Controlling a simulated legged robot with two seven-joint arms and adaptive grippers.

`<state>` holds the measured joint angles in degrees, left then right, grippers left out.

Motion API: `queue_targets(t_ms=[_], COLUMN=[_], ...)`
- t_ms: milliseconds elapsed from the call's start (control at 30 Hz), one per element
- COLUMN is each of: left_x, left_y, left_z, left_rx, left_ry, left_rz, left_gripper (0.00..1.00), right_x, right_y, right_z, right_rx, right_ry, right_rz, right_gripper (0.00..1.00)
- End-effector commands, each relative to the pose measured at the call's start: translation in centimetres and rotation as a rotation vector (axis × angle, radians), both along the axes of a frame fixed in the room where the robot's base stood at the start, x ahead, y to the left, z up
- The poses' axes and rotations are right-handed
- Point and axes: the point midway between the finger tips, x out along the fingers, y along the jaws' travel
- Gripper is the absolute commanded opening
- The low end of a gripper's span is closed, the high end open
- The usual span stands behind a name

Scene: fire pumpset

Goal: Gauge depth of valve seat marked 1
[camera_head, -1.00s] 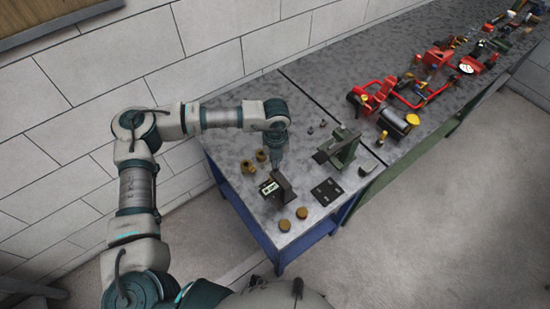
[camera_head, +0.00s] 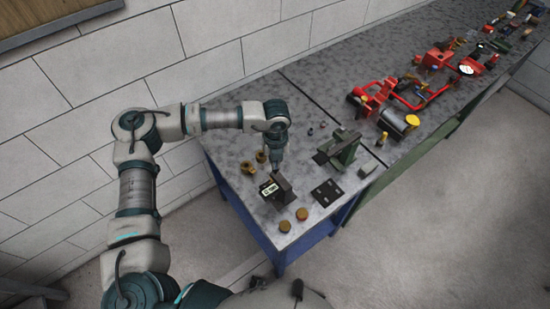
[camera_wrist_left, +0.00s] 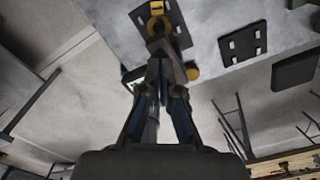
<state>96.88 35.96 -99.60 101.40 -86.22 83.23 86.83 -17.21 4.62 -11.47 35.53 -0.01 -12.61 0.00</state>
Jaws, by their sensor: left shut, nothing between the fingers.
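My left gripper (camera_head: 275,168) points down over the near end of the bench, its fingers together at the dark block. In the left wrist view its fingers (camera_wrist_left: 160,62) are shut; a grey piece at their tips hides part of what lies beyond. The dark block (camera_head: 285,190) stands just below the gripper and has a small light display (camera_head: 270,189) on its side. Brass fittings (camera_head: 248,167) stand left of the gripper. A yellow ring (camera_wrist_left: 156,24) on a dark slotted plate shows past the fingertips. I cannot read a mark 1 on any part.
Brass round caps (camera_head: 285,226) sit at the bench's near edge. A black plate with holes (camera_head: 327,192) and a green vise-like stand (camera_head: 343,150) are to the right. Red pump parts (camera_head: 375,95) fill the far bench. The wall is close on the left.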

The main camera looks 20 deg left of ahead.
Motion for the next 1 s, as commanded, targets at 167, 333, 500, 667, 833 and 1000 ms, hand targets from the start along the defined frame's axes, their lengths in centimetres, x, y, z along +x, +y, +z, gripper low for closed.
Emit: queue_targets(t_ms=[167,333,500,667,833,1000], left_x=[0.0,0.0,0.0,0.0,0.0,0.0], left_y=[0.0,0.0,0.0,0.0,0.0,0.0], left_z=[1.7,3.2,4.7,6.1,6.7,6.6], left_rx=[-0.001,-0.001,-0.001,-0.001,-0.001,0.000], left_ry=[-0.002,-0.001,-0.002,-0.002,-0.001,0.000], left_rz=[0.001,0.001,0.000,0.000,0.000,0.000], left_gripper=[0.00,0.00,0.00,0.00,0.00,0.00], right_x=[0.1,0.2,0.3,0.3,0.3,0.3], right_y=[0.0,0.0,0.0,0.0,0.0,0.0], right_z=[0.9,1.6,2.2,2.8,3.0,3.0], right_rx=[-0.001,0.000,0.000,0.000,0.000,0.000], right_ry=[-0.002,-0.003,-0.004,-0.005,-0.005,-0.005], right_rz=[0.000,0.000,0.000,0.000,0.000,0.000], right_gripper=[0.48,0.48,0.48,0.48,0.48,0.48])
